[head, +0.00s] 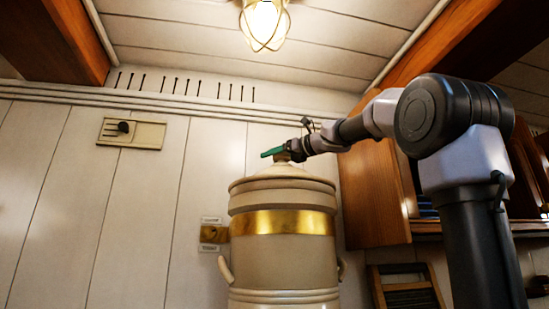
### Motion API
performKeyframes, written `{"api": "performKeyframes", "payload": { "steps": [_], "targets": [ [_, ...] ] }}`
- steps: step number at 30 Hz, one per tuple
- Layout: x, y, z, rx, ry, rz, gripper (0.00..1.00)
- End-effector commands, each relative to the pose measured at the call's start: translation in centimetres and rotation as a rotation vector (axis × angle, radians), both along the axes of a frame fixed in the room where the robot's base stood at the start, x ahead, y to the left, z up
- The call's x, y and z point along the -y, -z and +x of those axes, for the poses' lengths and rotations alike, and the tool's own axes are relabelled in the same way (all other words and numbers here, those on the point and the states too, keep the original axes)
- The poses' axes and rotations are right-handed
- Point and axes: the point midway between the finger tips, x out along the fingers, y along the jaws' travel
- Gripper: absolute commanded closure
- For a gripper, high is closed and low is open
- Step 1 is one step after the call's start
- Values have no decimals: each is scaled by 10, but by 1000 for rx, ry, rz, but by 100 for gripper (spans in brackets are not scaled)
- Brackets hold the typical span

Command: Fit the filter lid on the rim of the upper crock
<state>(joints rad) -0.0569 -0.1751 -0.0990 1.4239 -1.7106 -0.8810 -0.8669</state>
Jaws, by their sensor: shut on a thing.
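The filter lid (282,172) is a cream, domed lid with a small knob at its top. It lies level over the mouth of the upper crock (283,254), a tall cream stoneware vessel with a gold band and side handles. The lid's edge appears to meet the crock's rim, but I cannot tell from this low angle whether it is fully seated. My gripper (281,156), with a green finger showing, is shut on the lid's knob, reaching in from the right. The knob is mostly hidden by the gripper.
A wooden cabinet (370,195) stands close to the crock's right, under my arm. A framed wooden rack (405,287) is below it. A brass plate (213,234) and a cream wall panel (132,133) are on the planked wall. A caged lamp (265,24) hangs overhead. The left side is clear.

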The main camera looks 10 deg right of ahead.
Motion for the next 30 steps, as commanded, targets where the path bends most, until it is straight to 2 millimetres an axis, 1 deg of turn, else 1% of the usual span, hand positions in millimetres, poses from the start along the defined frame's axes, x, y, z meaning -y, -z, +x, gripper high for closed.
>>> {"api": "performKeyframes", "payload": {
  "steps": [5, 6, 7, 8, 14, 17, 19, 30],
  "targets": [
    [0, 0, 0, -1, 0, -1, 100],
    [0, 1, 0, -2, 0, -1, 14],
    [0, 1, 0, -2, 0, -1, 3],
    [0, 1, 0, -2, 0, -1, 0],
    [0, 4, 2, -7, -1, -4, 0],
    [2, 3, -2, -6, 0, -3, 0],
    [7, 2, -7, -5, 1, -2, 0],
    [50, 1, -65, -1, 2, 0, 0]
  ]
}}
